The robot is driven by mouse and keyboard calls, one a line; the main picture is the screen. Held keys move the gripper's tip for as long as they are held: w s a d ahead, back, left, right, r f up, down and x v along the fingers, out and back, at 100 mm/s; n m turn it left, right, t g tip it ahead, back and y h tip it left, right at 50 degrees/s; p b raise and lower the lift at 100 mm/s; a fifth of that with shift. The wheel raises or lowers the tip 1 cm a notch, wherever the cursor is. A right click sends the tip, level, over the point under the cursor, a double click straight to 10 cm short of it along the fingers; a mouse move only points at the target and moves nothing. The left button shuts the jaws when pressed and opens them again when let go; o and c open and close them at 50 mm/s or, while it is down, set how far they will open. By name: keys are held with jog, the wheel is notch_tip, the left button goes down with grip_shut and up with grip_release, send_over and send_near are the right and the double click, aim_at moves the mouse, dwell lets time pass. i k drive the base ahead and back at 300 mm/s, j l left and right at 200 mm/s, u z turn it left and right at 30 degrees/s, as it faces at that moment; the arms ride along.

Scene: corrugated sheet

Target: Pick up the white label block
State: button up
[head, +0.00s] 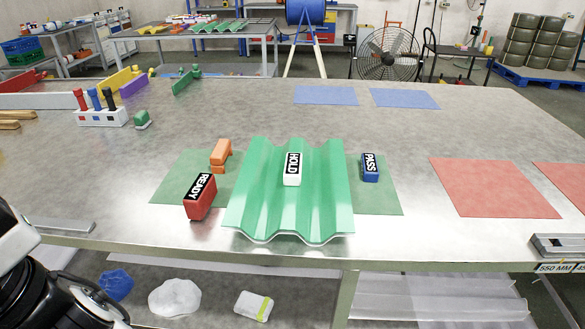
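The white label block (292,178) has a black top with "HOLD" on it. It sits on the green corrugated sheet (255,195), near the middle of its ridges. A red block (199,208) marked "READY" stands left of the sheet, and a blue block (370,174) marked "PASS" stands to its right. Part of my arm shows at the lower left corner. My gripper is not in view.
An orange block (220,155) stands at the sheet's left on a green mat (385,200). Red mats (490,188) lie at right, blue mats (325,95) at the back. A white holder (100,117) with upright pieces stands at left. The metal table is clear between them.

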aim_at(292, 169)
jog(key=i+l, duration=0.35)
jog(key=i, duration=0.15)
jog(key=i+l, duration=0.4)
jog(key=i, duration=0.1)
